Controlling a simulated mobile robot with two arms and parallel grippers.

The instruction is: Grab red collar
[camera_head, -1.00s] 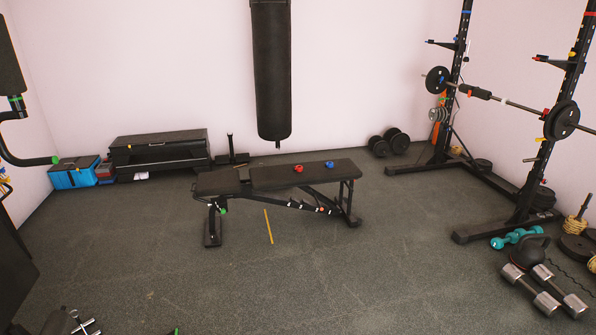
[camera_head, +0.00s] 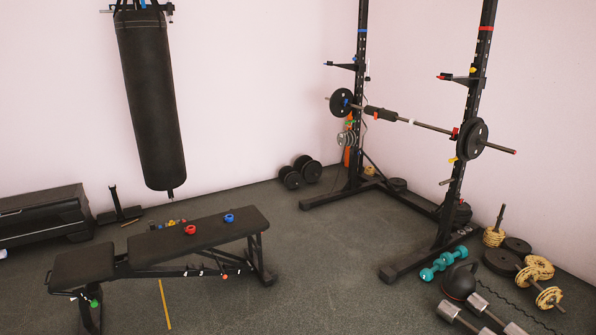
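A small red collar (camera_head: 190,229) lies on the black padded bench (camera_head: 160,243) at the left of the head view. A blue collar (camera_head: 229,218) lies on the same pad, a little to the right of the red one and apart from it. Neither of my grippers shows in the head view, so I cannot see whether they are open or shut.
A black punching bag (camera_head: 152,100) hangs behind the bench. A squat rack (camera_head: 440,240) with a loaded barbell (camera_head: 432,127) stands at the right. Teal dumbbells (camera_head: 443,264) and a kettlebell (camera_head: 460,282) lie by its base. The floor (camera_head: 320,270) between bench and rack is clear.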

